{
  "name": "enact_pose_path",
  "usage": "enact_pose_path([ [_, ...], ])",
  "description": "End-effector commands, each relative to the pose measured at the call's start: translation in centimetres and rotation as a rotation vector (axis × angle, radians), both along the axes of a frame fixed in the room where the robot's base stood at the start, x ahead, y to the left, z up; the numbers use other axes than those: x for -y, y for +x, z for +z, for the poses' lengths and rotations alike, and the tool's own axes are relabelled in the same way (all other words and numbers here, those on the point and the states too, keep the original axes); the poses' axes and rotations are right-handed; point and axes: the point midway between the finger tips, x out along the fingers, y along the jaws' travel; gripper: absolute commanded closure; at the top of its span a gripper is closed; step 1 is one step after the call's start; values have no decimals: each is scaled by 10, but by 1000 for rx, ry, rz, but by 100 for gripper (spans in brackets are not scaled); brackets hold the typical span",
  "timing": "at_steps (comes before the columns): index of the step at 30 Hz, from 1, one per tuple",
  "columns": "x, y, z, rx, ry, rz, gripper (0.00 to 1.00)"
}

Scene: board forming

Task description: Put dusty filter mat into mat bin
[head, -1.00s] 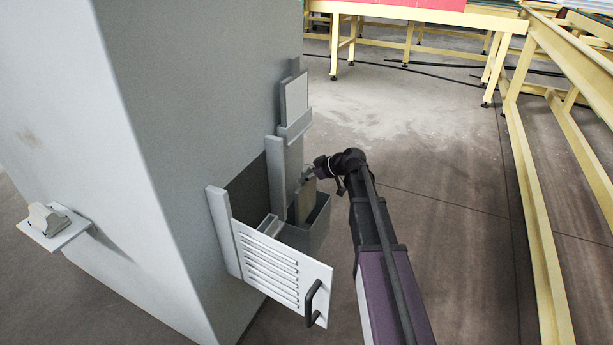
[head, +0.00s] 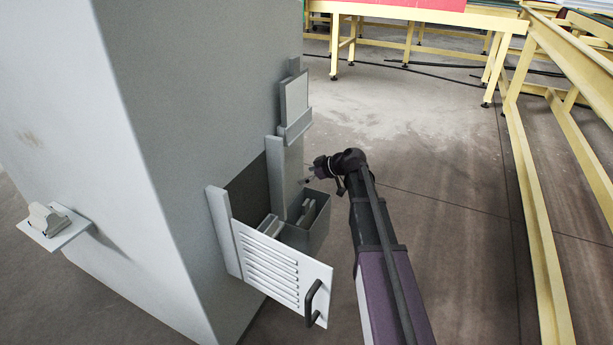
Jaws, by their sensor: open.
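The mat bin (head: 318,236) is a grey open-topped box on the cabinet's right side, behind the louvred panel. My gripper (head: 307,179) is open and empty above the bin, apart from the mat. Its fingers are small and dark in this view.
A louvred panel (head: 275,268) with a black handle (head: 312,303) stands out in front of the bin. A pale slab (head: 294,98) sits in a holder (head: 296,128) above. A small shelf (head: 58,232) juts out left.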

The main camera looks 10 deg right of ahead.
Motion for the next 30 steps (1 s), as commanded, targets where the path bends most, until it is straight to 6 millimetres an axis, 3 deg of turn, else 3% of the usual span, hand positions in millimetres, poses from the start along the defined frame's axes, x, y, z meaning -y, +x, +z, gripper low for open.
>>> enact_pose_path([
  [11, 0, 0, 9, 0, 0, 0, 0],
  [30, 0, 0, 60, 0, 0, 0, 0],
])
